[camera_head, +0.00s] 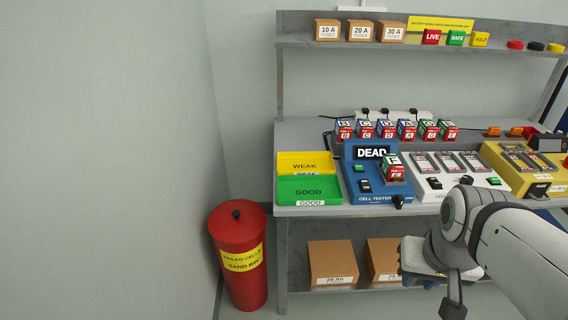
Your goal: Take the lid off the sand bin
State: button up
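The sand bin (245,288) is a red cylinder with a yellow label reading "FAILED CELLS SAND BIN". It stands on the floor at the left end of the bench, in the corner by the wall. Its red lid (250,222) is on top and has a small black knob (236,214). My gripper (452,303) is at the lower right, in front of the bench and well to the right of the bin. It is seen partly from behind my wrist, so its opening is unclear. Nothing touches the lid.
The bench holds a yellow WEAK tray (327,156), a green GOOD tray (283,190), a blue cell tester (375,192) reading DEAD and several lettered cells. Brown boxes (332,262) sit on the lower shelf. The floor space in front of the bin looks clear.

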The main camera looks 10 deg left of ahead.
aim_at(235, 221)
jog(key=u, duration=1.45)
jog(key=i, duration=1.25)
jog(key=z, duration=0.35)
